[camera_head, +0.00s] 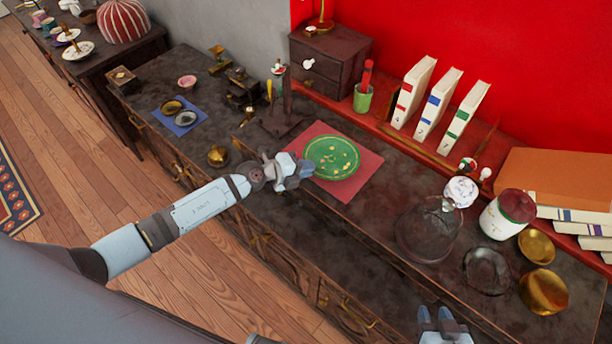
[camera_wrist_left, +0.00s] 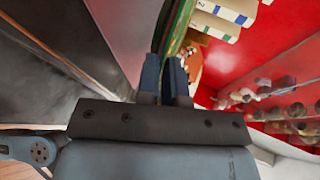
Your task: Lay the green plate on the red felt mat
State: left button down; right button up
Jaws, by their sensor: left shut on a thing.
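The green plate (camera_head: 332,158) with pale spots shows over the red felt mat (camera_head: 352,191) on the dark cabinet top. My left gripper (camera_head: 303,171) is shut on the plate's near-left rim; the rim (camera_wrist_left: 180,28) also shows between the fingers (camera_wrist_left: 166,78) in the left wrist view. The plate looks about flat. I cannot tell whether it touches the mat or hangs just above it. It covers the mat's middle, and mat corners show around it. My right gripper (camera_head: 441,322) is at the bottom edge, fingers apart, empty.
Right of the mat are a glass dome (camera_head: 428,232), a white jar with a dark red lid (camera_head: 505,215) and brass bowls (camera_head: 543,290). Behind stand a green cup (camera_head: 363,97) and white books (camera_head: 414,92). A brass bowl (camera_head: 217,156) is left of my gripper.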

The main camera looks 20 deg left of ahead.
pick_arm(q)
jog(key=shift+f+b, duration=0.35)
jog(key=shift+f, duration=0.95)
jog(key=c, duration=1.5)
grip_release()
jog(key=shift+c, duration=0.2)
jog(key=v, duration=1.2)
jog(key=s+d+f+n+y, duration=0.2)
jog(key=s+d+n+y, duration=0.1)
jog(key=s+n, duration=0.5)
jog(key=s+d+f+n+y, duration=0.3)
jog(key=s+n, duration=0.6)
jog(key=n, duration=0.6)
jog(key=shift+s+d+t+p, duration=0.3)
jog(key=shift+d+p, duration=0.05)
jog(key=shift+d, duration=0.45)
